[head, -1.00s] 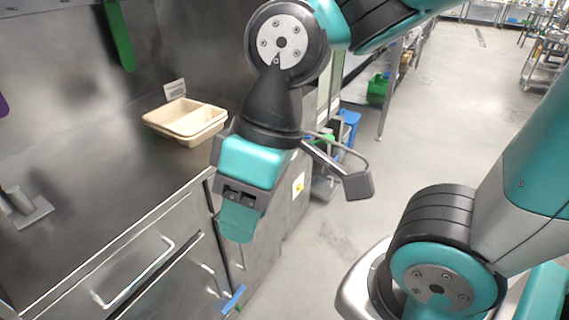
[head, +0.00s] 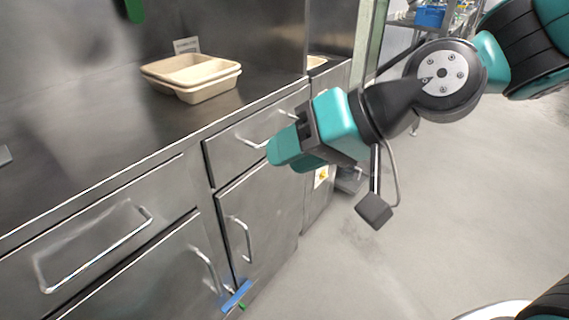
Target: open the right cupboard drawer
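The right cupboard drawer (head: 228,146) is a steel front under the counter, and it is shut. Its bar handle (head: 258,140) shows just left of my gripper and is partly hidden behind it. My gripper (head: 272,154) points left toward the drawer front, with its teal fingers in front of the handle's right part. I cannot tell whether the fingers touch the handle or how far apart they are. Nothing is seen held in it.
The left drawer (head: 100,235) with a bar handle is shut. Cupboard doors with upright handles (head: 240,238) are below. Stacked beige trays (head: 190,75) stand on the counter. A blue item (head: 236,296) is low by the doors.

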